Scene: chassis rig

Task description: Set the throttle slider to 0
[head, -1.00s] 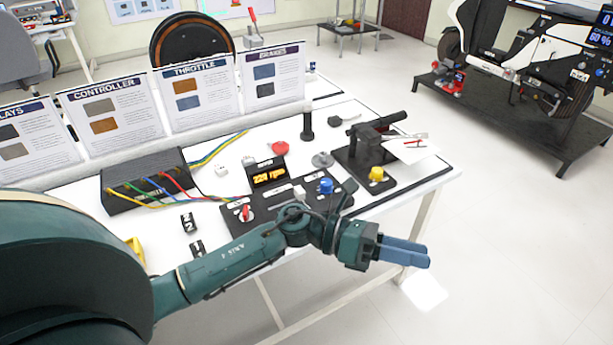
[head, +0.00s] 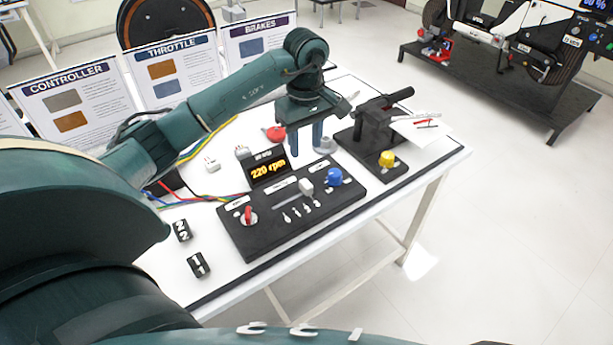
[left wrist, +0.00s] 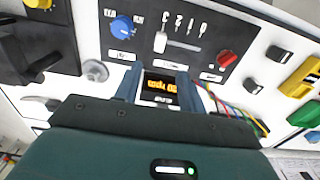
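The black control panel (head: 262,238) lies on the white table. Its throttle slider has a white knob (head: 306,186) at the right end of a slot (head: 288,200) running left. In the left wrist view the slider knob (left wrist: 160,42) is at the left end of its slot. The display (head: 268,167) behind the panel reads 220 rpm. My left gripper (head: 306,140) points down above the table, behind the panel near the display, with two fingers apart and nothing between them. In the left wrist view its fingers (left wrist: 160,82) frame the display, clear of the slider. My right gripper is not seen.
A black lever unit with a yellow knob (head: 387,158) stands to the right. Numbered black blocks (head: 199,264) lie to the left.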

